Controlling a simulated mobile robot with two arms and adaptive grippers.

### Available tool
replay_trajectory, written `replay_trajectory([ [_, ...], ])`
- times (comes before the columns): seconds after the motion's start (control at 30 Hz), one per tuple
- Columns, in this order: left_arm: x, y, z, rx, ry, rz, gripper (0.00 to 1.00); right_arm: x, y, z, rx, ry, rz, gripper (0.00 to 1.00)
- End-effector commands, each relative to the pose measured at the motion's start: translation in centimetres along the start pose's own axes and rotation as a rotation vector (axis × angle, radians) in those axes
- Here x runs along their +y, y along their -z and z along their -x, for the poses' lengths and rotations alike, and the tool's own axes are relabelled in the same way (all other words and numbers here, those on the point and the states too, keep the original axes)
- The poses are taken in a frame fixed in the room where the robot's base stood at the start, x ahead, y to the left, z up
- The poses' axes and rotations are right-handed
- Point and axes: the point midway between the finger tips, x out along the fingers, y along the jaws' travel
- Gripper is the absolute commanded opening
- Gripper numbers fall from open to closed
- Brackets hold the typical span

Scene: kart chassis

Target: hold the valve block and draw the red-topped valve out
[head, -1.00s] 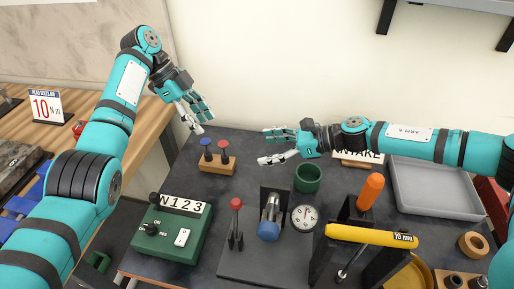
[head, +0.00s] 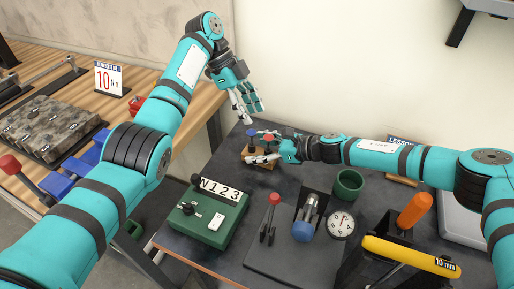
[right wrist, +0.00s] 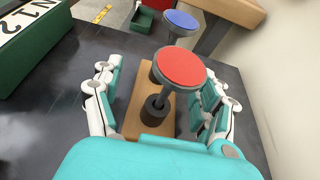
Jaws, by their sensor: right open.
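The valve block (head: 258,162) is a tan wooden block at the back left of the dark table. It carries a red-topped valve (right wrist: 180,67) and a blue-topped valve (right wrist: 181,19), both upright on grey stems. My right gripper (head: 266,147) is at the block, coming from the right. In the right wrist view its open fingers stand on either side of the block and the red-topped valve, with gaps visible. Whether any finger touches the block I cannot tell. My left gripper (head: 251,112) hangs above and behind the block, fingers apart and empty.
A green switch box (head: 205,222) stands in front of the block. A green cup (head: 348,184), a gauge (head: 341,224) and a red-knobbed lever (head: 273,200) are to the right. A wooden bench (head: 150,70) lies at the left, beyond my left arm.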

Motion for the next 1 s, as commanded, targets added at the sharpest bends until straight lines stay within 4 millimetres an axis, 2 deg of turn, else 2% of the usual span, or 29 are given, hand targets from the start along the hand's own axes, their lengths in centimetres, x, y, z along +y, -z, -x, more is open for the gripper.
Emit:
replay_trajectory([
  [0.13, 0.0, 0.01, 0.0, 0.0, 0.0, 0.0, 0.38, 0.03, 0.0, -0.81, 0.0, 0.0, 0.001, 0.75],
  [0.4, 0.0, 0.01, 0.0, 0.0, 0.0, 0.0, 0.38, 0.01, 0.0, -0.9, 0.0, 0.0, 0.001, 0.75],
  [0.9, 0.0, 0.01, 0.0, 0.0, 0.0, 0.0, 0.38, -0.01, -0.02, -0.86, 0.0, 0.0, 0.0, 0.11],
  [0.93, 0.0, 0.01, 0.0, 0.0, 0.0, 0.0, 0.4, -0.01, -0.03, -0.86, 0.0, 0.0, 0.001, 0.1],
  [1.0, -0.09, -0.14, 0.09, -0.003, 0.006, 0.002, 0.49, -0.01, -0.03, -0.86, 0.0, 0.0, 0.001, 0.09],
])
